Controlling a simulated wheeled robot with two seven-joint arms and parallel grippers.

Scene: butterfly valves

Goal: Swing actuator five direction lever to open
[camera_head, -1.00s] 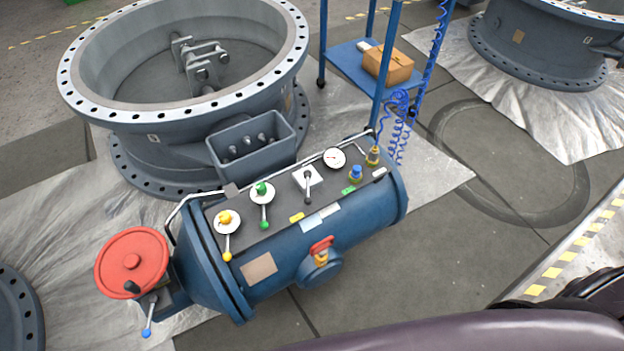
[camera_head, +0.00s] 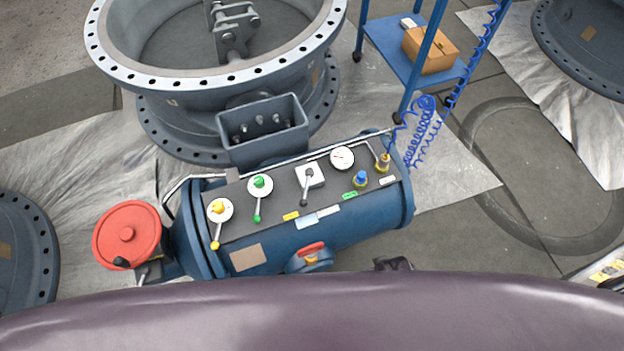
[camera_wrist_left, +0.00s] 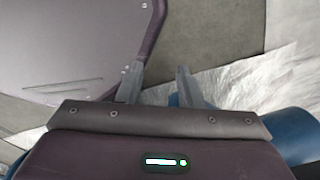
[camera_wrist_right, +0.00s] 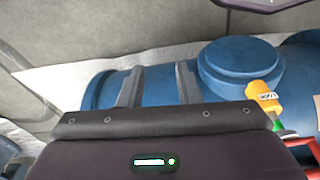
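The actuator, a blue cylinder (camera_head: 362,221), lies across the middle of the head view. Its dark top panel carries a yellow lever (camera_head: 217,226), a green lever (camera_head: 258,199) and a grey lever on a white plate (camera_head: 306,187). All three handles point toward the front. I cannot read which is the direction lever. My left gripper (camera_wrist_left: 158,80) is open and empty above floor and sheeting. My right gripper (camera_wrist_right: 159,80) is open and empty, with the blue cylinder (camera_wrist_right: 100,92) behind its fingers. Neither is clearly identifiable in the head view.
A red handwheel (camera_head: 127,233) sits left of the cylinder. A large grey flanged valve (camera_head: 240,75) stands behind it. A blue cart (camera_head: 390,52) with a box (camera_head: 430,50) and coiled hose (camera_head: 424,115) is behind right. A red handle (camera_head: 311,248) is on the front side.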

